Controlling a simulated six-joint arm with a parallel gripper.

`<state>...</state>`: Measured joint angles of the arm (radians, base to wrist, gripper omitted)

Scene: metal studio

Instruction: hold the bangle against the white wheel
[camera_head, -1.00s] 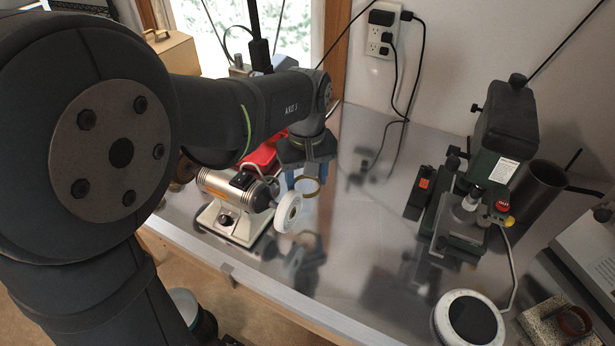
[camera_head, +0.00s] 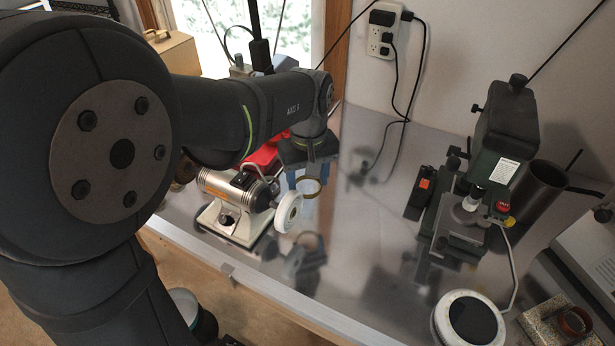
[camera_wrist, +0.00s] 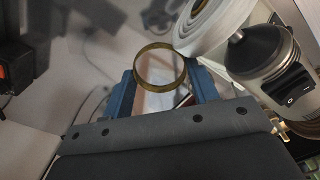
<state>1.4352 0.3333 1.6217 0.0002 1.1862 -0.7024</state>
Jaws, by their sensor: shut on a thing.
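The bangle (camera_head: 310,198) is a thin brass-coloured ring. My gripper (camera_head: 307,178) has blue fingers and is shut on it, holding it above the metal bench. In the wrist view, the bangle (camera_wrist: 160,90) sits between the tips of my gripper (camera_wrist: 163,82), its open round facing the camera. The white wheel (camera_head: 288,213) is on the right end of the bench grinder (camera_head: 236,197). In the wrist view, the white wheel (camera_wrist: 213,24) is right beside the bangle's upper right edge. I cannot tell whether they touch.
A red object (camera_head: 262,156) lies behind the grinder. A dark green drill press (camera_head: 507,130) stands at the right, with a round white-rimmed item (camera_head: 441,322) in front of it. The bench (camera_head: 365,215) between grinder and press is clear. Its front edge runs below the grinder.

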